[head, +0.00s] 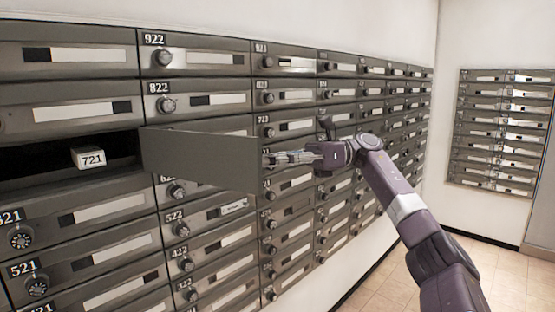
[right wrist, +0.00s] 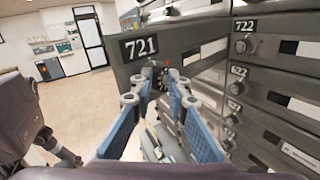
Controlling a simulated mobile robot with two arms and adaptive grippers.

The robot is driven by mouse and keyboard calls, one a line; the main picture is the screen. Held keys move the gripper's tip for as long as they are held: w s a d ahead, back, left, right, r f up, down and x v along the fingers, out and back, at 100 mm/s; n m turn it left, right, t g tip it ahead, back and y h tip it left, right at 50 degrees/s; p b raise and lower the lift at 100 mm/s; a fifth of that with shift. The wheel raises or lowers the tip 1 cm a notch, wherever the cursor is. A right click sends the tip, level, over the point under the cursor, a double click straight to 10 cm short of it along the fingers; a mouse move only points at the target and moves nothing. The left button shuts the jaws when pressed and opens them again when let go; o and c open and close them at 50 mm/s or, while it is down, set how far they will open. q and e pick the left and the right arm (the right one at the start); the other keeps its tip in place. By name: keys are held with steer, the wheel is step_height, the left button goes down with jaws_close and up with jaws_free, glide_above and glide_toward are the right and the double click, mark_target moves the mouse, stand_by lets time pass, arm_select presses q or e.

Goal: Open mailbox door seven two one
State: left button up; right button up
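Mailbox door 721 (head: 200,158) stands swung out from the wall, hinged at its left side in the head view. Its compartment (head: 40,162) is open and dark, with a small white block labelled 721 (head: 89,158) at the opening. My right gripper (head: 272,158) is at the door's free end, on its front side. In the right wrist view, the door's front with its 721 plate (right wrist: 139,47) faces me. The blue-padded fingers (right wrist: 160,84) close in on both sides of the dark dial knob (right wrist: 163,73), which is partly hidden between them. My left gripper is not in view.
Rows of closed grey mailboxes with dial knobs cover the wall, including 822 (head: 200,102) above and 522 (head: 212,217) below. A second mailbox bank (head: 500,130) hangs on the far wall. The tiled floor (head: 395,280) at the right is clear.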

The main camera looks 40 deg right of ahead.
steer(key=o, duration=0.5)
steer(key=shift+w+a+f, duration=0.3)
steer(key=shift+w, duration=0.2)
steer(key=shift+w+a+f, duration=0.25)
steer(key=shift+w, duration=0.25)
steer(key=o, duration=0.5)
steer(key=shift+w+a, duration=0.15)
steer(key=shift+w, duration=0.05)
steer(key=shift+o, duration=0.4)
steer(key=shift+w, duration=0.2)
steer(key=shift+s+d+r, duration=0.1)
steer(key=shift+s+d, duration=0.05)
steer(key=shift+d, duration=0.05)
steer(key=v, duration=0.7)
steer(key=shift+s+d, duration=0.15)
steer(key=shift+s, duration=0.05)
steer(key=shift+s, duration=0.1)
